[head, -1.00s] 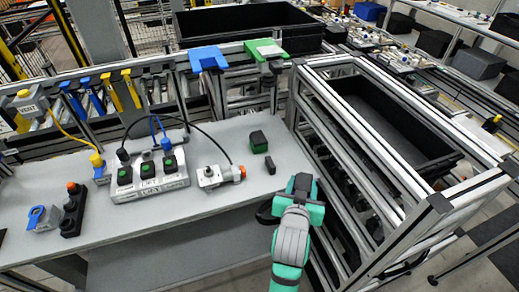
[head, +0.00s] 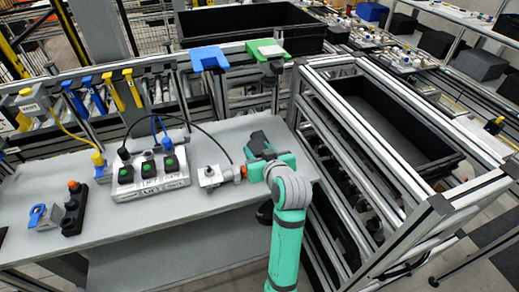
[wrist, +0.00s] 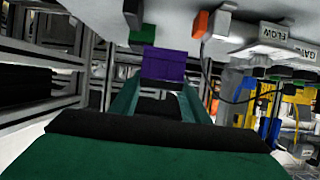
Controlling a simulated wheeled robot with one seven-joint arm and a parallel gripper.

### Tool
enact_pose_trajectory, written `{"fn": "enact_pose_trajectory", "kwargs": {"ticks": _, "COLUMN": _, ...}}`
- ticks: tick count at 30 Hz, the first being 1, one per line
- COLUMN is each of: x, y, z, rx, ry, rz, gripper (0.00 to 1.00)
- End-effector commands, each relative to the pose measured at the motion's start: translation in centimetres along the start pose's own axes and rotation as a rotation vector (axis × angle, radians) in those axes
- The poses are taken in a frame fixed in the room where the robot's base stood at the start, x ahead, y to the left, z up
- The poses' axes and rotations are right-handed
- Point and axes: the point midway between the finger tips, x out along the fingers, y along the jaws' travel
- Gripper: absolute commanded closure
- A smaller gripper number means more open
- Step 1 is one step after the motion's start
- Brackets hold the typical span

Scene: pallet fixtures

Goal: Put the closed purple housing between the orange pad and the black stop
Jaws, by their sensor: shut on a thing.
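My gripper (head: 266,152) is over the right end of the grey table. In the wrist view a purple housing (wrist: 163,66) sits between the two fingers of my gripper (wrist: 160,92), which is shut on it. The housing looks closed. The head view does not clearly show it, as my gripper covers that spot. An orange part (head: 242,172) sits at the right side of a grey box, left of my gripper; it also shows in the wrist view (wrist: 200,25). A small black block (wrist: 133,12), perhaps the stop, is beyond the housing in the wrist view.
A dark green block (head: 256,142) stands just behind my gripper. A grey box with a knob (head: 210,176) and a panel with green buttons (head: 148,176) stand to the left, joined by a black cable. A metal frame with a black bin (head: 395,125) bounds the right side.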

Motion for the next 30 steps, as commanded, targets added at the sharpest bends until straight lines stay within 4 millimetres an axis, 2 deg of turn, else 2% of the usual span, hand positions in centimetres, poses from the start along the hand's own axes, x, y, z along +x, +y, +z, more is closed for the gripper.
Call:
{"fn": "enact_pose_trajectory", "kwargs": {"ticks": 18, "x": 2.1, "y": 0.1, "z": 5.1, "rx": 0.003, "ry": -0.001, "rz": 0.002, "gripper": 0.84}}
{"fn": "enact_pose_trajectory", "kwargs": {"ticks": 30, "x": 2.5, "y": 0.1, "z": 6.1, "rx": 0.001, "ry": 0.000, "rz": 0.002, "gripper": 0.84}}
